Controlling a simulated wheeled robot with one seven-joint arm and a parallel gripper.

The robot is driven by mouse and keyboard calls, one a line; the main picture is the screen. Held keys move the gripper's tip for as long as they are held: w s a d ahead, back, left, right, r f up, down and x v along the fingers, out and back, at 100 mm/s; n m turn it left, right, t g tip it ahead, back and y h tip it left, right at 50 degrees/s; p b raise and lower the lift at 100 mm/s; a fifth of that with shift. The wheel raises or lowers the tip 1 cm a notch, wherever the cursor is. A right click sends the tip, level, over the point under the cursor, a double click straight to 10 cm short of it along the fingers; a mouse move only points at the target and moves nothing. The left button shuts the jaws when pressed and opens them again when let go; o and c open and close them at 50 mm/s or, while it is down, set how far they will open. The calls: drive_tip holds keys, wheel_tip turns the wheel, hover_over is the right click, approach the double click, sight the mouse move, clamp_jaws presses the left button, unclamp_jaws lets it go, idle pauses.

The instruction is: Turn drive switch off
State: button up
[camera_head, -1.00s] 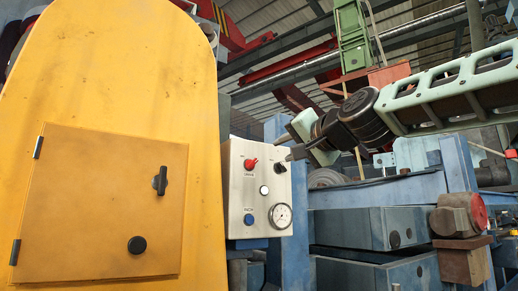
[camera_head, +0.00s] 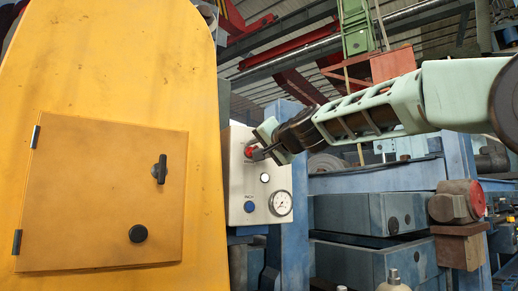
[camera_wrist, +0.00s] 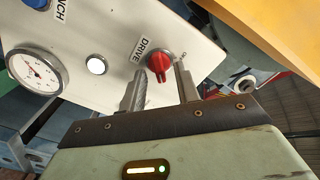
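The drive switch is a red knob (camera_wrist: 159,62) beside a "DRIVE" label on a pale control panel (camera_wrist: 105,25). In the head view the red knob (camera_head: 249,151) is at the upper part of the panel (camera_head: 237,212), partly covered by my gripper. My gripper (camera_wrist: 160,70) has its two fingers apart, with the knob showing between their tips. The fingers look empty; I cannot tell whether either touches the knob. In the head view my gripper (camera_head: 262,153) reaches the panel from the right.
The panel also carries a white button (camera_wrist: 96,64), a blue knob (camera_head: 249,219) and a round gauge (camera_head: 281,203). A large yellow housing (camera_head: 100,90) stands close on the left. Blue beams and boxes (camera_head: 360,205) lie below my arm.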

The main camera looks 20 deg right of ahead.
clamp_jaws()
drive_tip(key=shift+n, duration=0.4)
drive_tip(key=n+b, duration=0.3)
drive_tip(key=n, duration=0.2)
drive_tip(key=n+b, duration=0.3)
drive_tip(key=n, duration=0.3)
drive_tip(key=n+b, duration=0.3)
drive_tip(key=n, duration=0.3)
drive_tip(key=shift+a, duration=0.35)
drive_tip(key=shift+b, duration=0.3)
